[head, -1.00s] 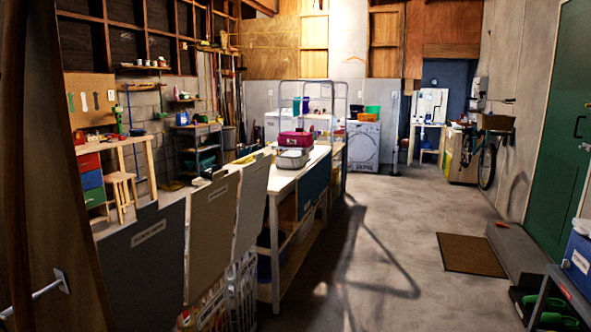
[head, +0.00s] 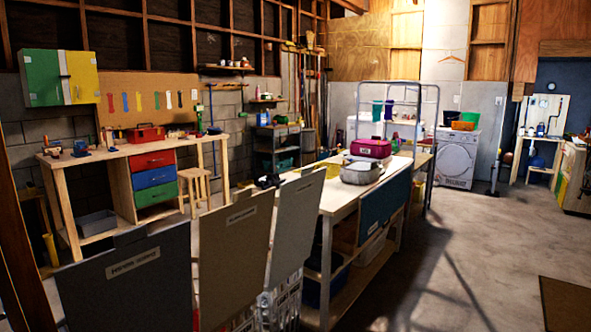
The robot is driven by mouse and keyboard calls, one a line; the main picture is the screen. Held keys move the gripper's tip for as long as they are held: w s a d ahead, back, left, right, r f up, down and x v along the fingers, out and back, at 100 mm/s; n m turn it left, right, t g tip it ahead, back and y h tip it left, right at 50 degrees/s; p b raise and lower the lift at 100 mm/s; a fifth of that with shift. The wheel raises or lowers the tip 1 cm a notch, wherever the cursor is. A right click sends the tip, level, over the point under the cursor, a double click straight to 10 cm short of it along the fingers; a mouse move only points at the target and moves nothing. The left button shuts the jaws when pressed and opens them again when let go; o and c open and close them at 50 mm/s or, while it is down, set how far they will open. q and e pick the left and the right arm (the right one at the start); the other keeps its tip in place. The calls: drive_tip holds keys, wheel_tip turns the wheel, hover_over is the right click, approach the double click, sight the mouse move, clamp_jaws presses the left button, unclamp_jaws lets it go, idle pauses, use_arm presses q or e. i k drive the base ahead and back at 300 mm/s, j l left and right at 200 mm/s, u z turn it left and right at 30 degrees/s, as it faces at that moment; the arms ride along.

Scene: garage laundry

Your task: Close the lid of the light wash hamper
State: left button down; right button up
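Three hampers stand in a row in the lower left, each with its lid raised upright. The nearest lid is dark grey (head: 133,285), the middle one is brown (head: 236,262), and the farthest is light grey (head: 294,228). Each lid carries a small pale label, too small to read surely, so I cannot confirm which is the light wash hamper; the light grey lid is the palest. Below the lids, parts of pale wire-like hamper bodies (head: 282,305) show; the rest is hidden. Neither of my grippers is in view.
A long wooden table (head: 329,198) with a pink box (head: 370,148) and grey container (head: 361,172) stands just beyond the hampers. A workbench (head: 117,153) with coloured drawers stands at the left. Bare concrete floor (head: 465,245) lies open on the right, with a brown mat (head: 567,304).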

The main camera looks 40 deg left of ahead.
sight(298, 204)
drive_tip(key=i+l+u, duration=0.1)
drive_tip(key=i+u, duration=0.35)
drive_tip(key=i+l+u, duration=0.35)
drive_tip(key=i+u, duration=0.15)
drive_tip(key=i+l+u, duration=0.65)
drive_tip(key=l, duration=0.2)
drive_tip(key=i+l+u, duration=0.15)
drive_tip(key=l, duration=0.25)
drive_tip(key=i, duration=0.1)
